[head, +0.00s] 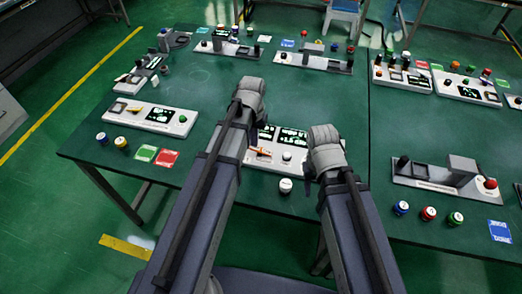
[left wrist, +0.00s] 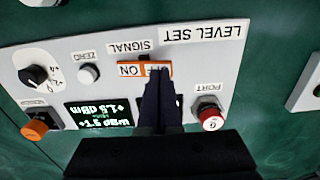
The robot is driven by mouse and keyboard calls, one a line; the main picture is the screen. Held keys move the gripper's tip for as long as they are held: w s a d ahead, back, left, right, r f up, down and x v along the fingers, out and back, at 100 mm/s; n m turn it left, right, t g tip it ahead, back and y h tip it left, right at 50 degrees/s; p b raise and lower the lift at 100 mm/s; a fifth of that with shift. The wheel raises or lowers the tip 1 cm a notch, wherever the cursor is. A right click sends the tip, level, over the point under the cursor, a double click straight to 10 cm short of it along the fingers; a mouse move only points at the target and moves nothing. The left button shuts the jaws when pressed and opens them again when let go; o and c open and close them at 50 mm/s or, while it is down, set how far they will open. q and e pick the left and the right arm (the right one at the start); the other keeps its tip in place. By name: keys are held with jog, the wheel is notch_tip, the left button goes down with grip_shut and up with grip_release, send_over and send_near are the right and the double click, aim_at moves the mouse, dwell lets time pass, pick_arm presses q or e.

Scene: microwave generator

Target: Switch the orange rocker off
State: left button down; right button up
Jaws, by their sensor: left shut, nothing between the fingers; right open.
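The orange rocker (left wrist: 131,69) sits under the SIGNAL label on a white panel (left wrist: 205,62), which appears upside down in the left wrist view. Its ON half is plain; my left gripper (left wrist: 158,78) partly covers the OFF half. The gripper is shut and empty, its tips over or against that half; contact cannot be told. In the head view, an orange part (head: 259,151) shows on the panel (head: 268,162) between my arms. My left gripper (head: 250,92) has its fingertips hidden there.
Near the rocker are a white ZERO button (left wrist: 88,74), a black dial (left wrist: 36,75), a red button (left wrist: 210,117), an orange knob (left wrist: 36,129) and a green-lit display (left wrist: 98,114). Other panels, such as the left one (head: 150,117), stand around the green table (head: 205,83).

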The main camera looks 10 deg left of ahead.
pick_arm(q)
jog(key=shift+f+b, duration=0.85)
jog(key=shift+f, duration=0.05)
pick_arm(e)
jog(key=shift+f, duration=0.9)
jog(key=shift+r, duration=0.1)
pick_arm(q)
notch_tip(320, 180, up, 7)
jog(key=p, duration=0.7)
jog(key=shift+r, duration=0.1)
pick_arm(e)
notch_tip(320, 180, up, 7)
